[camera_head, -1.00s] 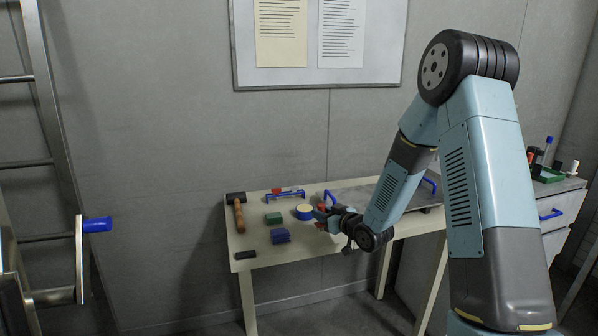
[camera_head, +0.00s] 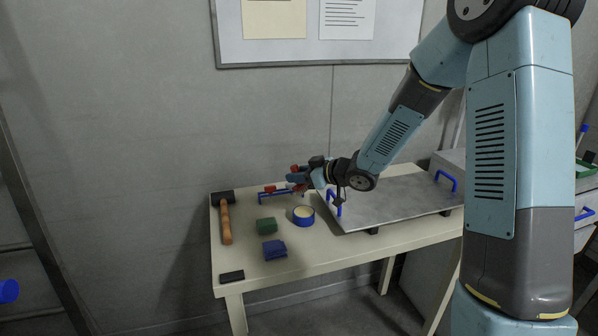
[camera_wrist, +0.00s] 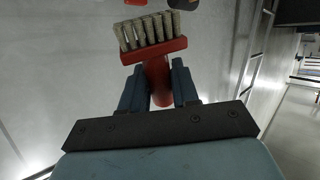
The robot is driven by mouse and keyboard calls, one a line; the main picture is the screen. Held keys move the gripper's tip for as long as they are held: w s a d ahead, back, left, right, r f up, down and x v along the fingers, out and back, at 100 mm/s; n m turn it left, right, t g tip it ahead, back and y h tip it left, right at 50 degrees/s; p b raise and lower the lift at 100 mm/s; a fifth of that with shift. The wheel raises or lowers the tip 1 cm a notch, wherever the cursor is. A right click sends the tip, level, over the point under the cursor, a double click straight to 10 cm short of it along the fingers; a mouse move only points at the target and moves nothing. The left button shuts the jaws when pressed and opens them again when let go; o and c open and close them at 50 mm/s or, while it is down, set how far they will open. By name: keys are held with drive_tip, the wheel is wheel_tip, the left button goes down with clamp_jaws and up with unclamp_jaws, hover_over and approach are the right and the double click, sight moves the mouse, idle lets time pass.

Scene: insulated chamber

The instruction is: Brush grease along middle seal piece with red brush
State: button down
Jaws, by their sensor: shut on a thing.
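My gripper (camera_head: 303,178) is over the back of the table, near the blue rack. In the wrist view my gripper (camera_wrist: 158,85) is shut on the red brush (camera_wrist: 160,66); its pale bristles (camera_wrist: 148,30) point away from the jaws. Red parts at the gripper also show in the head view, but too small to separate clearly. A blue-rimmed round tin (camera_head: 304,222) with pale yellow contents stands on the table, below and apart from my gripper. I cannot tell which thing is the middle seal piece.
The table (camera_head: 320,252) holds a hammer (camera_head: 226,222), a green block (camera_head: 266,225), a blue block (camera_head: 274,250), a small dark block (camera_head: 231,277) and a blue rack (camera_head: 272,198) at the back. A grey panel (camera_head: 400,200) with blue handles covers the right part.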

sight(298, 194)
drive_tip(key=shift+f, duration=2.8)
drive_tip(key=shift+f, duration=0.55)
drive_tip(key=shift+r, duration=3.6)
